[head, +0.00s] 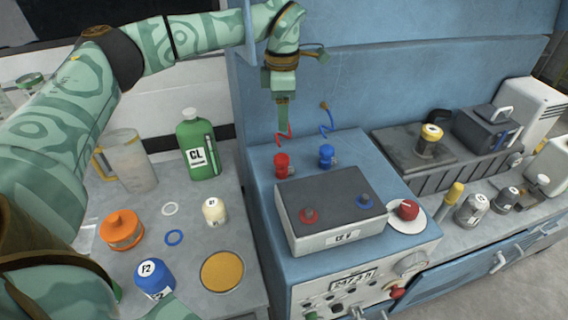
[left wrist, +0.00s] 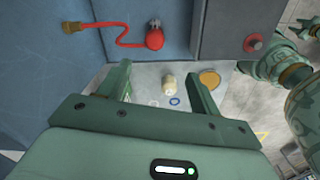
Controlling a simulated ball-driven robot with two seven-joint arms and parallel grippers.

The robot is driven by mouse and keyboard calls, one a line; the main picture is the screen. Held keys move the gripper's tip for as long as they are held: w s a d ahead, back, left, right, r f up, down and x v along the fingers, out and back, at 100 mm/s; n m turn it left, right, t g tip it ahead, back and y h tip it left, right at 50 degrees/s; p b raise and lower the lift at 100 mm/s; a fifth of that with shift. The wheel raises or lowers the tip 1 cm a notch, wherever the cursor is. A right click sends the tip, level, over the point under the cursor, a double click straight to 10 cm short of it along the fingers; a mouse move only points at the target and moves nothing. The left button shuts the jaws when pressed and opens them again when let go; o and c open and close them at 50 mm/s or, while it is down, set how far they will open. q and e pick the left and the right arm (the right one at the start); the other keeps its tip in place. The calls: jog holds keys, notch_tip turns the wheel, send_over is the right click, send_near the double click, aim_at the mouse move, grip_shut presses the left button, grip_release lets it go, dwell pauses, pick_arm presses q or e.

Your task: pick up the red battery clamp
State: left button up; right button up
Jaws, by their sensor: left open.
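The red battery clamp (head: 282,166) stands upright on the blue cabinet top, behind the grey-topped battery (head: 335,240), and a red cable runs up from it. In the left wrist view the clamp (left wrist: 155,39) lies beyond the fingers, with its cable curving left to the blue wall. My left gripper (head: 283,122) hangs pointing down above the clamp, apart from it. In the left wrist view its fingers (left wrist: 160,86) are spread with nothing between them. A blue clamp (head: 326,156) stands right of the red one.
The battery has a red terminal (head: 308,215) and a blue terminal (head: 364,202). A red knob (head: 408,209) sits on a white dish at right. A green bottle (head: 198,148) and a white bottle (head: 214,211) stand left. The blue wall is close behind the clamps.

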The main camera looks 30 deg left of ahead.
aim_at(281, 157)
pick_arm(q)
jog(key=f+b, duration=0.1)
jog(key=f, duration=0.3)
jog(key=f+b, duration=0.1)
jog(key=f, duration=0.3)
jog(key=f+b, duration=0.1)
jog(key=f, duration=0.3)
jog(key=shift+w+a+f, duration=0.15)
jog(key=shift+w+a, duration=0.05)
jog(key=shift+w, duration=0.2)
jog(key=f, duration=0.1)
jog(key=f+b, duration=0.1)
jog(key=f, duration=0.1)
jog(key=f+b, duration=0.1)
jog(key=f, duration=0.1)
jog(key=shift+a+f, duration=0.1)
jog(key=shift+a, duration=0.25)
jog(key=shift+f, duration=0.1)
jog(key=shift+c, duration=0.6)
jog(key=c, duration=1)
